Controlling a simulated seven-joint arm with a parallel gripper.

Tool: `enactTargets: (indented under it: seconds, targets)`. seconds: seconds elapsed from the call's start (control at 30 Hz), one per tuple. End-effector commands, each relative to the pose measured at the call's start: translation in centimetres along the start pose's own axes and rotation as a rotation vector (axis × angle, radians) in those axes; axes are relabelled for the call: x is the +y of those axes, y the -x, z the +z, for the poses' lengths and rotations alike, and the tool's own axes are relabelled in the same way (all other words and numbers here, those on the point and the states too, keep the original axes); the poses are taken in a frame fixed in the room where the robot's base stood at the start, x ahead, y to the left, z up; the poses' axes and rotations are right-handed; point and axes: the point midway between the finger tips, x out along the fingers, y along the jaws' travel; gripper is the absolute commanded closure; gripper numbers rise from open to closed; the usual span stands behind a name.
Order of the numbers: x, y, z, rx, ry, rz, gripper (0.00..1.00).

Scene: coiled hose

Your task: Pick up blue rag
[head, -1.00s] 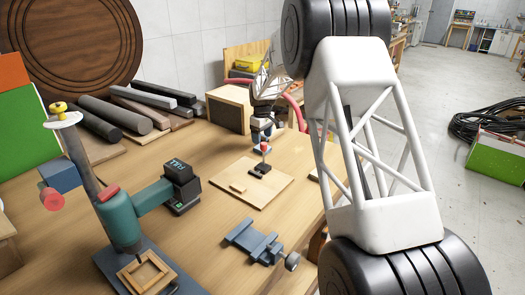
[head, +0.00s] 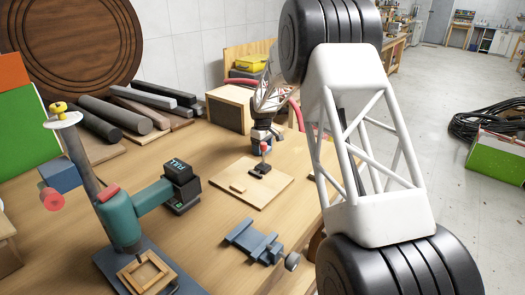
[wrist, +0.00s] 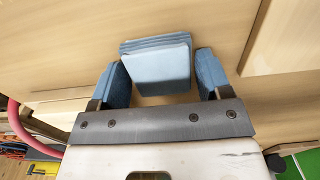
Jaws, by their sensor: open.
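In the wrist view, the blue rag (wrist: 158,65) is a folded, layered, pale blue pad lying over the wooden surface. My gripper (wrist: 161,72) is open, with one blue-padded finger to the left of the rag and one to its right. I cannot tell whether the fingertips are down at the rag's height. In the head view my gripper (head: 262,142) is low over the far part of the workbench. I cannot make out the rag there.
A blue-grey vise (head: 253,242) and a teal device (head: 120,222) stand closer. Dark rods (head: 115,116) and a wooden box (head: 228,110) lie behind.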

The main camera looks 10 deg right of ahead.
Motion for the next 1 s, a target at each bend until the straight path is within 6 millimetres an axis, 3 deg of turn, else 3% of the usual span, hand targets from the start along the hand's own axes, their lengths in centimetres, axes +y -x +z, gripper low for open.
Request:
enactTargets:
  seconds: [0.27,0.5,0.57,0.83,1.0]
  targets:
    - [0.0,0.0,0.0,0.000,0.000,0.000,0.29]
    - [0.0,0.0,0.0,0.000,0.000,0.000,0.65]
    - [0.0,0.0,0.0,0.000,0.000,0.000,0.69]
    - [0.0,0.3,0.0,0.000,0.000,0.000,0.69]
    - [0.0,1.4,0.0,0.000,0.000,0.000,0.69]
